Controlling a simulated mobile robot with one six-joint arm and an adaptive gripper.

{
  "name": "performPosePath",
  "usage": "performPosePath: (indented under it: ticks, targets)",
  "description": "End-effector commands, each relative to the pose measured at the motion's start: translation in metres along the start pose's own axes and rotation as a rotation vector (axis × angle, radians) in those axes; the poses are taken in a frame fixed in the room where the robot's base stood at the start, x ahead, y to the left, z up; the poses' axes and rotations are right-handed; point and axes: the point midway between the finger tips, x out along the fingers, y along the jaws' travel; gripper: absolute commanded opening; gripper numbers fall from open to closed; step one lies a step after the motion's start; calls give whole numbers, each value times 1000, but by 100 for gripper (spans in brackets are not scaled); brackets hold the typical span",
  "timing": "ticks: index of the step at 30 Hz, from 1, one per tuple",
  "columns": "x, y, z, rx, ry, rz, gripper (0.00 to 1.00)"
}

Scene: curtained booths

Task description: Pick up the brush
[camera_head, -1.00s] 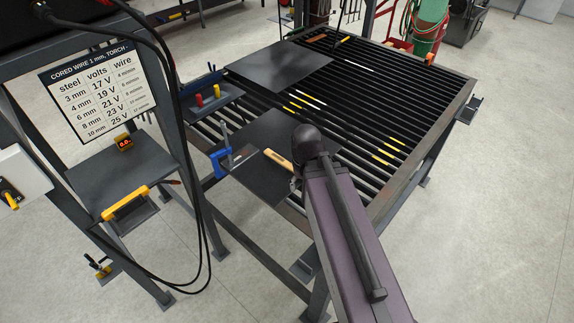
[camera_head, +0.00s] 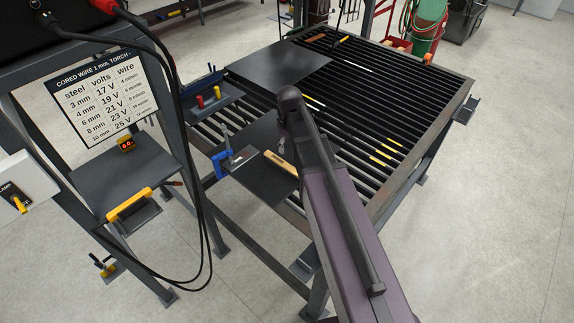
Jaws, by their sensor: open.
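A pale wooden handle (camera_head: 280,162), which looks like the brush's, lies on the dark steel plate (camera_head: 262,183) at the near left of the slatted table. Its right end meets my arm's outline, so I cannot tell what is hidden there. My gripper (camera_head: 281,146) is mostly hidden by my purple arm. Only a small grey metal part shows, just above and beyond the handle in the picture. It is open, and I see nothing held in it. Whether it touches the handle cannot be told.
A blue clamp (camera_head: 222,163) grips the plate's left edge close by. A second dark plate (camera_head: 279,63) lies farther back. A small tray (camera_head: 208,105) with red and yellow-handled items is at the table's left side. A stand with hanging black cables (camera_head: 198,200) is at the left.

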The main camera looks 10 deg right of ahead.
Motion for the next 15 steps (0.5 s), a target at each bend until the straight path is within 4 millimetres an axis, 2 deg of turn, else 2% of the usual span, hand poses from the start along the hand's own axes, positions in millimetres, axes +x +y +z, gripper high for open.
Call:
performPosePath:
  ticks: [1, 4, 15]
  targets:
    - [-4, 7, -13, -31, 0, 0, 80]
    - [-5, 11, -20, -74, 0, 0, 80]
    - [-4, 10, -20, -86, 0, 0, 80]
